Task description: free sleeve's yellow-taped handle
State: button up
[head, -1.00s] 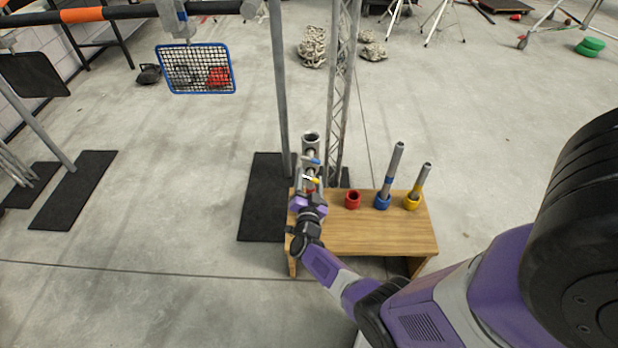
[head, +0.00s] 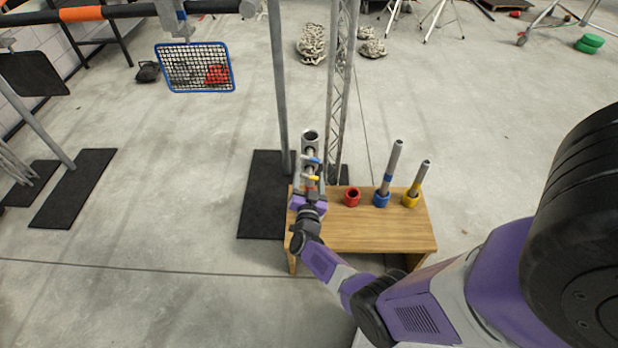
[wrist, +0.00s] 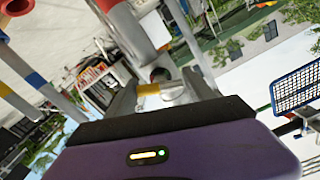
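A grey metal sleeve (head: 310,140) stands upright at the left end of the wooden bench in the head view. A blue-taped handle (head: 313,160) and, below it, a yellow-taped handle (head: 311,178) show on its near side. My gripper (head: 309,190) is just below the yellow-taped handle there. In the wrist view the yellow tape (wrist: 149,89) lies between my two gripper fingers (wrist: 162,95). The fingers stand apart on either side of it, and I see no clear contact. The palm hides what is nearest to it.
The wooden bench (head: 375,234) carries a red ring (head: 352,197), a blue-taped tube (head: 389,170) and a yellow-taped tube (head: 420,180) to the right. A pole (head: 281,90) and a lattice truss (head: 340,90) rise behind. A blue-framed net (head: 196,68) hangs at upper left.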

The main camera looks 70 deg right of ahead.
jog(key=shift+o, duration=0.9)
jog(key=p+v, duration=0.2)
jog(key=v, duration=0.5)
jog(key=shift+s+a, duration=0.15)
jog(key=shift+a, duration=0.2)
jog(key=shift+f, duration=0.1)
